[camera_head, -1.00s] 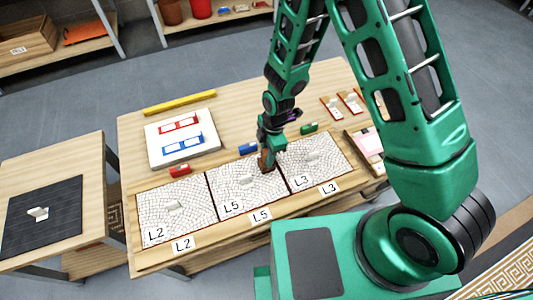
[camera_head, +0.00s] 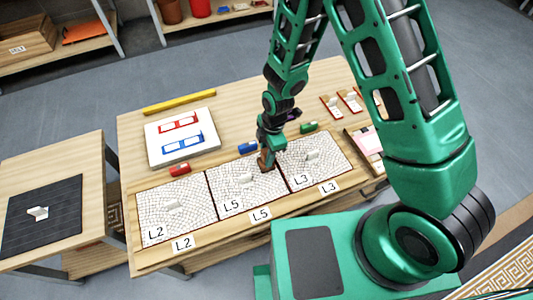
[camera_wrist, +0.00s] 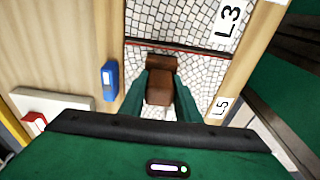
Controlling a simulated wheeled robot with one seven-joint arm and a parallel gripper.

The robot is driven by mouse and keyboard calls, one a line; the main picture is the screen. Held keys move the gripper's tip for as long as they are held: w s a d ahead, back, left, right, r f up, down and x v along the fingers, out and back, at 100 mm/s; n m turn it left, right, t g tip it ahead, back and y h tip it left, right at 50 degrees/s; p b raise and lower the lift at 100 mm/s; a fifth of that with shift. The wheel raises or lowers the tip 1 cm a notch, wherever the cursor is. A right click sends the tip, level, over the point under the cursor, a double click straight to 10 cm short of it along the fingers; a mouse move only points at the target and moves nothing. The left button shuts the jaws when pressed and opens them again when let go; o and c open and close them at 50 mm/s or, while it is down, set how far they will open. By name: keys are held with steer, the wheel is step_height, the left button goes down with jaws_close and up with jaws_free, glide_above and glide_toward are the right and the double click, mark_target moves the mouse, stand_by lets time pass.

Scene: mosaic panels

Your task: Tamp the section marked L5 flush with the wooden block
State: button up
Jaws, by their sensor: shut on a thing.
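The panel section L5 (camera_head: 239,199) is the middle of three white mosaic sections on the table, with a small pale piece (camera_head: 246,181) on it. My gripper (camera_head: 266,157) is over the far right part of L5, close to the dark border with L3. In the wrist view my gripper (camera_wrist: 159,105) is shut on the brown wooden block (camera_wrist: 158,86). The block's lower end is at or just above the mosaic; I cannot tell whether it touches. My gripper hides part of L5 in the wrist view.
Sections L2 (camera_head: 166,220) and L3 (camera_head: 326,150) lie either side, each with a small pale piece. Red (camera_head: 180,170), blue (camera_head: 247,148) and green (camera_head: 309,127) blocks stand behind them. A white board (camera_head: 158,150) and yellow bar (camera_head: 180,102) lie farther back.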

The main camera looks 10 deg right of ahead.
steer(key=shift+f, duration=0.45)
stand_by(1.2)
steer(key=shift+r, duration=3.55)
